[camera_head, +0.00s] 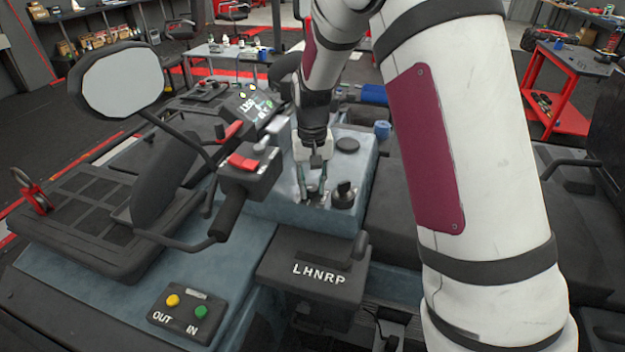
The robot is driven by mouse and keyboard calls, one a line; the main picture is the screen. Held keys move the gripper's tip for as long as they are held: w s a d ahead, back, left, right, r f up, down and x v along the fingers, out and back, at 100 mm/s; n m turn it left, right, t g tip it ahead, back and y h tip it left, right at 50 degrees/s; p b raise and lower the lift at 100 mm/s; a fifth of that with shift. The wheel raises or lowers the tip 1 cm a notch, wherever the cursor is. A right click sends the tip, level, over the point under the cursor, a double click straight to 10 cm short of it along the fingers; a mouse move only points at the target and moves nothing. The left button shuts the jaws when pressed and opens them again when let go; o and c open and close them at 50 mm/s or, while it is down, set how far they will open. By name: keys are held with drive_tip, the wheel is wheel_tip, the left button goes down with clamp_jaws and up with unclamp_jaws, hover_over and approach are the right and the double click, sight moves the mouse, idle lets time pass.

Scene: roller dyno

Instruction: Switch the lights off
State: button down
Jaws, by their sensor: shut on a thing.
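My gripper (312,192) points down at the blue-grey console (268,207) of the vehicle, in the middle of the view. Its fingers are shut on a small control on the console's top, mostly hidden between the fingertips. I cannot tell whether this is the light switch or how it is set. A black knob (343,195) stands just right of the fingertips. A flat round black cap (347,145) lies further back on the console.
A handlebar with a red switch (243,162) and a mirror (122,80) stands left of my gripper. In front are the LHNRP shifter box (315,268) and an OUT/IN button box (188,311). A small lit display (254,107) is behind.

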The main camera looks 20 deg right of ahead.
sight(312, 187)
drive_tip(key=m, duration=0.6)
drive_tip(key=shift+m+p, duration=0.3)
idle(0.4)
drive_tip(key=c, duration=1.3)
unclamp_jaws()
drive_tip(key=shift+r, duration=0.15)
wheel_tip(312, 187, up, 12)
